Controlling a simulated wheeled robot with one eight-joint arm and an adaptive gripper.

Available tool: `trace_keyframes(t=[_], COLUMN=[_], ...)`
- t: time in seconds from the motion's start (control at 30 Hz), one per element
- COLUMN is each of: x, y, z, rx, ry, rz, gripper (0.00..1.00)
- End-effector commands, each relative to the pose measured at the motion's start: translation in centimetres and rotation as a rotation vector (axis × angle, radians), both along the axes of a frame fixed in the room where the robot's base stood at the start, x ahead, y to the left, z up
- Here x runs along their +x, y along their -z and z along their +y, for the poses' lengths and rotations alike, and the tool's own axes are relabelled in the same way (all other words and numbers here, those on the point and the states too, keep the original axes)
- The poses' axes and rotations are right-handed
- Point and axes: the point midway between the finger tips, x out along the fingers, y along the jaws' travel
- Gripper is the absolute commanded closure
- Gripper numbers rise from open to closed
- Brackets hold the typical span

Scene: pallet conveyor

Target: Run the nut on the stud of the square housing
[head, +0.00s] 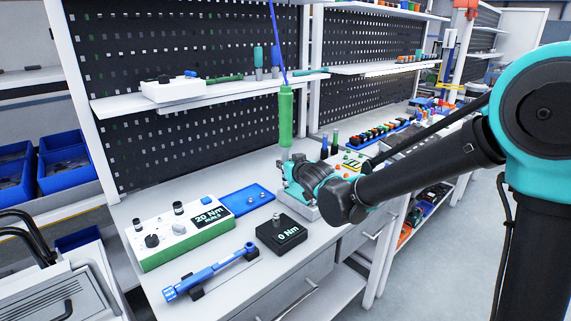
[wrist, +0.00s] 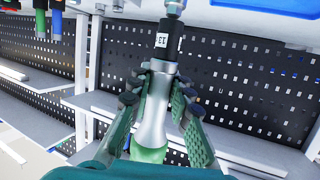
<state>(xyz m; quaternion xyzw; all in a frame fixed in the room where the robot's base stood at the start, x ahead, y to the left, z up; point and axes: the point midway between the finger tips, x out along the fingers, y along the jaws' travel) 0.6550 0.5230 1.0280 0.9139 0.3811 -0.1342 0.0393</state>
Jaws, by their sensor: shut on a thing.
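A green driver (head: 286,115) hangs upright on a blue cord. My gripper (head: 290,172) is at its lower end, above the bench. In the wrist view my gripper (wrist: 161,80) is shut on the driver's silver neck (wrist: 153,115), with a finger on each side. Beyond the fingertips is a black socket (wrist: 166,46) marked 13, with a silver piece (wrist: 174,7) at its far end, cut by the frame edge. A pale grey block (head: 307,211) shows under my gripper, mostly hidden; I cannot tell whether it is the square housing. The nut and stud cannot be made out.
On the bench are a green-and-white controller (head: 180,238) reading 20 Nm, a black 0 Nm box (head: 281,235), a blue torque wrench (head: 210,272) and a blue tray (head: 247,199). A shelf (head: 205,95) and perforated panel (head: 150,45) stand behind. Several small parts lie right of my gripper.

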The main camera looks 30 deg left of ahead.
Motion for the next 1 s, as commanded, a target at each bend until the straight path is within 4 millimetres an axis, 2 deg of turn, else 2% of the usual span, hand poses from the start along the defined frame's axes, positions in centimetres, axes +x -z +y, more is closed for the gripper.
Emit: trace_keyframes(t=[0.53, 1.0], x=[0.0, 0.0], y=[0.1, 1.1], z=[0.0, 0.0], rx=[0.001, 0.001], ry=[0.0, 0.0], rz=[0.001, 0.001], gripper=[1.0, 1.0])
